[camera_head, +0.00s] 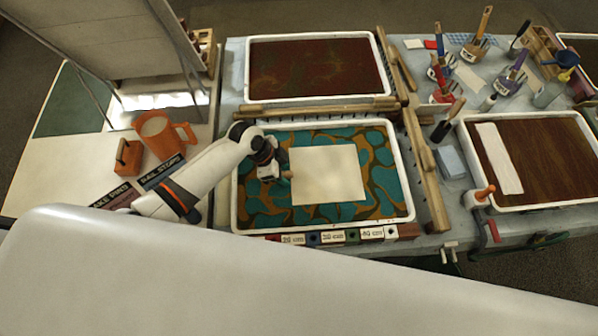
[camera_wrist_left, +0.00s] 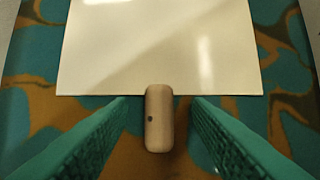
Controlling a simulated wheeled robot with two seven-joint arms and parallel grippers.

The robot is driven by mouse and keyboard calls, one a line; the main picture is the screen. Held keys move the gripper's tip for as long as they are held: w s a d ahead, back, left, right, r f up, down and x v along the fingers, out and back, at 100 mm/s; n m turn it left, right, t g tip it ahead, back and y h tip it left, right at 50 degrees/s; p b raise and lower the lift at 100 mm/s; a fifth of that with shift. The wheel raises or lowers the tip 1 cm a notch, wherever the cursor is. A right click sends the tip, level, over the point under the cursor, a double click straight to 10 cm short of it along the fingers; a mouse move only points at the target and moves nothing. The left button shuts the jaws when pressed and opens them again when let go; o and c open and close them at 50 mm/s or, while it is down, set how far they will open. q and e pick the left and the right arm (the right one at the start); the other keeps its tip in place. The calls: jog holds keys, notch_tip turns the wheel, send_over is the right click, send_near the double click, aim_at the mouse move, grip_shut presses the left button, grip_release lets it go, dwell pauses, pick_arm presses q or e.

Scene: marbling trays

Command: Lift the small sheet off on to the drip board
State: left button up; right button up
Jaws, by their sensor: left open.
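The small cream sheet (camera_head: 328,174) lies flat in the front tray (camera_head: 409,190) of teal and orange marbled colour. A short wooden peg (camera_head: 287,174) sits at the sheet's left edge. My left gripper (camera_head: 279,175) is at that edge, over the tray. In the left wrist view the sheet (camera_wrist_left: 160,45) is ahead, and the peg (camera_wrist_left: 159,120) stands between the two green fingers of my open left gripper (camera_wrist_left: 160,135). The fingers are apart from the peg on both sides. My right gripper does not show. I cannot make out the drip board for certain.
A dark red tray (camera_head: 249,70) lies behind, past a wooden rail (camera_head: 320,108). Wooden rails (camera_head: 424,170) run along the right side. A brown tray (camera_head: 590,190) with a white strip (camera_head: 498,158) is further right.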

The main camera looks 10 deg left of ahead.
pick_arm(q)
jog(key=shift+f, duration=0.15)
jog(key=shift+c, duration=0.4)
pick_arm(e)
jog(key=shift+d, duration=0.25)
pick_arm(q)
grip_shut()
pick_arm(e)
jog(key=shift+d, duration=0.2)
